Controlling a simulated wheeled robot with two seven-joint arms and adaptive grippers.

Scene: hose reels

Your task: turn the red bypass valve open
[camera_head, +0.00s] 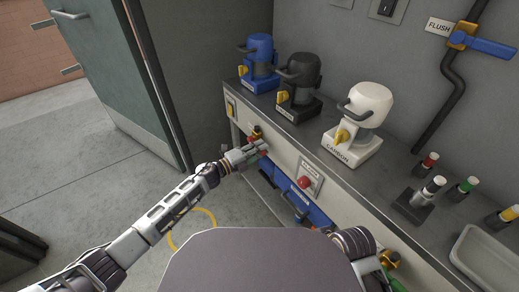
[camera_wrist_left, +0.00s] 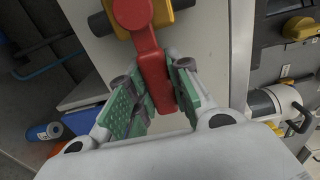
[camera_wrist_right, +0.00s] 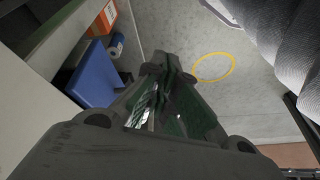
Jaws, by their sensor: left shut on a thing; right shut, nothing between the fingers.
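The red bypass valve handle (camera_wrist_left: 153,62) fills the middle of the left wrist view, hanging from a yellow valve body (camera_wrist_left: 163,14) on a dark pipe. My left gripper (camera_wrist_left: 158,98) is shut on the lower part of the red handle, with green pads on either side of it. In the head view my left gripper (camera_head: 256,149) is at the counter's front panel, and it covers most of the handle there. My right gripper (camera_wrist_right: 168,82) is shut and empty. It points down over the floor, beside a blue bin.
The counter (camera_head: 322,158) carries a blue, a black and a white canister unit (camera_head: 366,110). A red push button (camera_head: 304,182) sits on the front panel right of my left gripper. A blue FLUSH valve lever (camera_head: 490,47) is on the wall. A blue bin (camera_wrist_right: 93,75) stands below the counter.

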